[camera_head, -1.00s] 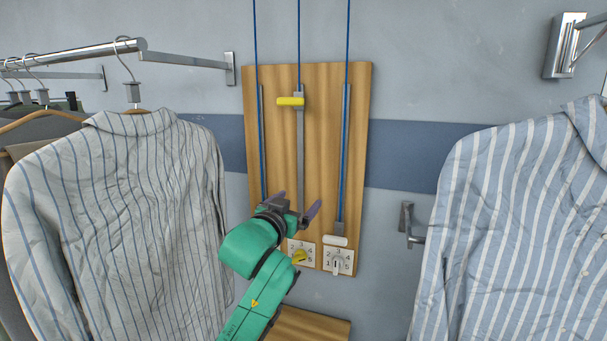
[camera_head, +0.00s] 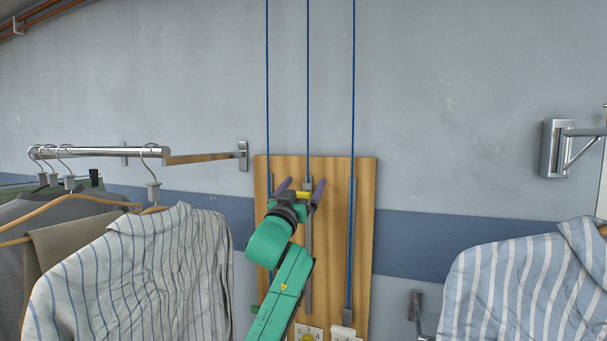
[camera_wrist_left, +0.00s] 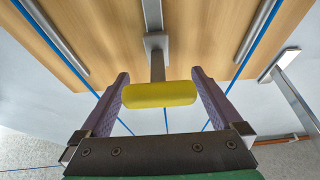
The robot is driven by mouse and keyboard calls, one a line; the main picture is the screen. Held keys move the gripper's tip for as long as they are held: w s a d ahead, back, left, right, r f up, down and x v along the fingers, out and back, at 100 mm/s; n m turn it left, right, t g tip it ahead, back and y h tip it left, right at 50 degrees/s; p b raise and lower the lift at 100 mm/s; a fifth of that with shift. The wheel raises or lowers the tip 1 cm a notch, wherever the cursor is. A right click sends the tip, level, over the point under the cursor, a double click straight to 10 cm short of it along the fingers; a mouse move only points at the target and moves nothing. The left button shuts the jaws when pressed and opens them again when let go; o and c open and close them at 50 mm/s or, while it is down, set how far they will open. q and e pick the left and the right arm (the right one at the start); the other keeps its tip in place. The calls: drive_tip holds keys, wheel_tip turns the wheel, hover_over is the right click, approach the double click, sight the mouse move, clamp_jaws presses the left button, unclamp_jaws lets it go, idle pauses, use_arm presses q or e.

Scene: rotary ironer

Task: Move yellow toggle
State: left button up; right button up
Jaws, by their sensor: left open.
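The yellow toggle (camera_head: 303,194) is a short yellow bar on a grey stem, near the top of the middle rail of the wooden board (camera_head: 335,205). It is partly hidden behind my left gripper (camera_head: 302,184) in the head view. In the left wrist view the yellow toggle (camera_wrist_left: 160,94) lies crosswise between the two purple fingers of my left gripper (camera_wrist_left: 161,76). The fingers are open, one past each end of the bar. The left finger is very close to the bar's end; I cannot tell if they touch. My right gripper is out of view.
A blue cord and rail (camera_head: 350,240) run on the board's right side, with a grey slider (camera_head: 347,316) low down. A numbered dial plate (camera_head: 308,333) is cut off at the bottom. Striped shirts (camera_head: 140,275) hang left and right (camera_head: 520,290).

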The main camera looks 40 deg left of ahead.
use_arm(q)
drive_tip(key=shift+w, duration=0.15)
clamp_jaws()
wheel_tip(320, 180, down, 34)
drive_tip(key=b, duration=2.6)
drive_tip(key=shift+f, duration=0.2)
drive_tip(key=shift+w+f, duration=0.1)
drive_tip(key=shift+f, duration=0.2)
drive_tip(key=shift+c, duration=1.3)
unclamp_jaws()
drive_tip(key=shift+f, duration=0.1)
drive_tip(key=shift+o, duration=1.3)
drive_tip(key=shift+r, duration=0.2)
drive_tip(key=shift+s, duration=0.2)
